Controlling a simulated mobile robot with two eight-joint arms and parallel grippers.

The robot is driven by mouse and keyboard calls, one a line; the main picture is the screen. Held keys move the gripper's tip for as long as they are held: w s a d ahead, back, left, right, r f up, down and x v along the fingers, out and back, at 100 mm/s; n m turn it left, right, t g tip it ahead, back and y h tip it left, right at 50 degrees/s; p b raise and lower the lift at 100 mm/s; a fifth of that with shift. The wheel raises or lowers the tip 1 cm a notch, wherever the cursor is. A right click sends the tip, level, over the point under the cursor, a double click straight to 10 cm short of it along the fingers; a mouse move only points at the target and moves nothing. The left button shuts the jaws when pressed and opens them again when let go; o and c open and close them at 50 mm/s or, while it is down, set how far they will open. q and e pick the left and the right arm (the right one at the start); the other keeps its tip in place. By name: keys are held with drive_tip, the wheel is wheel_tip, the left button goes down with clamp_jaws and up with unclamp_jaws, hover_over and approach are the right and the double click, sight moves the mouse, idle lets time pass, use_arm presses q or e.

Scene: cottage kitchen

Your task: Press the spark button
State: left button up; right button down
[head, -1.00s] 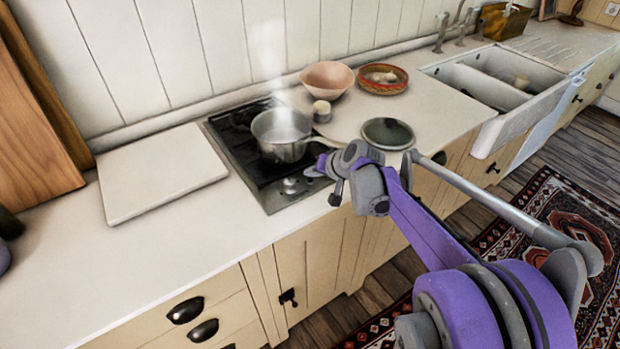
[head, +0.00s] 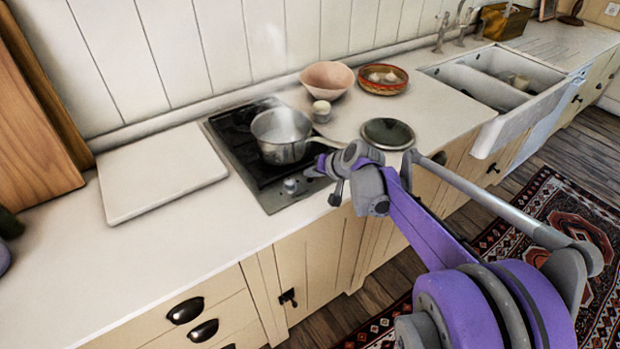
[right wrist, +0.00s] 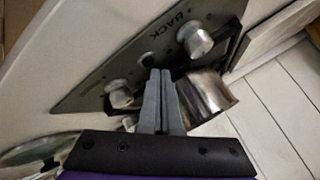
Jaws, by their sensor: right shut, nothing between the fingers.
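The hob (head: 272,203) is set in the worktop, with its control panel along the front. In the right wrist view the panel (right wrist: 110,75) carries two silver knobs (right wrist: 195,40) and a small dark round button (right wrist: 147,59) between them, which looks like the spark button. My right gripper (head: 314,171) is shut and empty at the panel's right side. In the right wrist view its fingertips (right wrist: 160,73) appear just below the dark button; I cannot tell whether they touch it. In the head view the button is not distinguishable. My left gripper is out of view.
A steaming saucepan (head: 280,150) stands on the hob, its handle pointing right above my gripper. A lid (head: 387,133), a small jar (head: 321,111), a pink bowl (head: 327,79) and a patterned dish (head: 383,88) are to the right. A white board (head: 160,172) lies left.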

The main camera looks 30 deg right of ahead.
drive_tip(key=shift+f, duration=0.1)
idle(0.3)
drive_tip(key=shift+f+b, duration=0.3)
drive_tip(key=shift+f, duration=0.1)
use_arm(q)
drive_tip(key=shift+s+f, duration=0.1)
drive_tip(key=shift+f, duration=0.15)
use_arm(e)
drive_tip(key=shift+r, duration=0.1)
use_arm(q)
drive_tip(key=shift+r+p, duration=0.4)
use_arm(e)
drive_tip(key=shift+r, duration=0.4)
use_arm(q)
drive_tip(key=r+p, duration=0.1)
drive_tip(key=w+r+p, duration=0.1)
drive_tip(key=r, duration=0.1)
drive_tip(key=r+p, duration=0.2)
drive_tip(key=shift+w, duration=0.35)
use_arm(e)
wheel_tip(320, 180, up, 6)
